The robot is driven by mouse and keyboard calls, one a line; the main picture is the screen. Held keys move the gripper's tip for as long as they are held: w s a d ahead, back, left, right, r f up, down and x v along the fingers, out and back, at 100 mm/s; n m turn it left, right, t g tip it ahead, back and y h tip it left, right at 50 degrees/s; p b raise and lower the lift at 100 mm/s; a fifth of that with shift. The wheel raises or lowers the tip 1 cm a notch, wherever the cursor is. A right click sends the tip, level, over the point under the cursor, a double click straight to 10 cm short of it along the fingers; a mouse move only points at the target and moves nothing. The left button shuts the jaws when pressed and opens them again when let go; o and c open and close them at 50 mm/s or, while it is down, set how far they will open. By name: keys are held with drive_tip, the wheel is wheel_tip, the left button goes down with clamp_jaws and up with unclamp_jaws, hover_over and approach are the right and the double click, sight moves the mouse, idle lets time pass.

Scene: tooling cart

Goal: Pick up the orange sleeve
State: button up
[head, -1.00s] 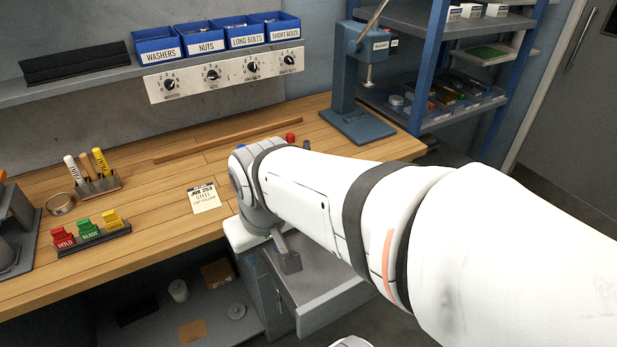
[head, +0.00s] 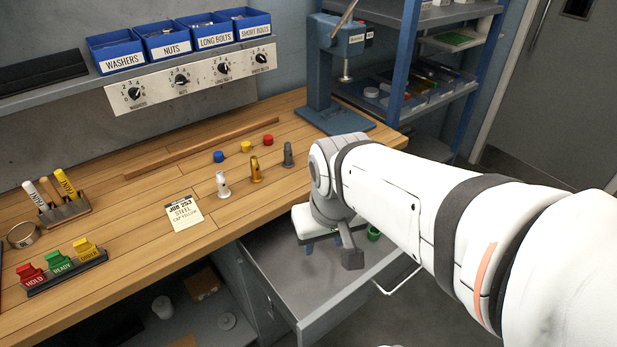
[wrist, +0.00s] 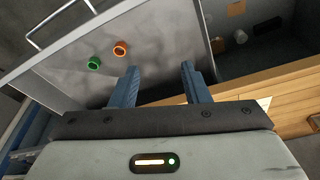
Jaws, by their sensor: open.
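The orange sleeve (wrist: 120,48) is a small ring on the grey floor of the open drawer (wrist: 75,75), seen in the wrist view. It is close to a green sleeve (wrist: 94,62). In the head view my arm hides the orange sleeve, while the green sleeve (head: 373,232) shows beside the arm. My gripper (wrist: 160,68) is open and empty, with blue fingers apart over the drawer. The orange sleeve appears left of and beyond the left fingertip, touching neither finger.
On the wooden bench (head: 130,215) stand several pegs, including a brass peg (head: 256,170), and small coloured caps, including a red cap (head: 268,140). A job card (head: 184,214) lies near the bench edge. The drawer has raised walls and a bar handle (head: 402,282).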

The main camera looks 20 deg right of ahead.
drive_tip(key=shift+o, duration=0.7)
drive_tip(key=shift+w+d+f, duration=0.1)
drive_tip(key=shift+w+d, duration=0.1)
drive_tip(key=shift+w, duration=0.15)
drive_tip(key=shift+o, duration=0.5)
drive_tip(key=w+d+f+g+p, duration=0.1)
drive_tip(key=w+d+f, duration=0.5)
drive_tip(key=w+f, duration=0.1)
drive_tip(key=shift+w+f+g, duration=0.15)
drive_tip(key=shift+w+g, duration=0.15)
drive_tip(key=shift+w, duration=0.5)
drive_tip(key=shift+g, duration=0.5)
drive_tip(key=w+d+f, duration=0.1)
drive_tip(key=d+f, duration=0.1)
drive_tip(key=f, duration=0.1)
drive_tip(key=w+d+f, duration=0.1)
drive_tip(key=d+f, duration=0.1)
drive_tip(key=f, duration=0.2)
drive_tip(key=w+d+f, duration=0.1)
drive_tip(key=d+f, duration=0.1)
drive_tip(key=f, duration=0.2)
drive_tip(key=shift+w+p, duration=0.1)
drive_tip(key=shift+p, duration=0.3)
drive_tip(key=shift+f, duration=2.85)
drive_tip(key=shift+a, duration=0.1)
drive_tip(key=shift+c, duration=0.3)
drive_tip(key=c, duration=1)
drive_tip(key=shift+o, duration=0.2)
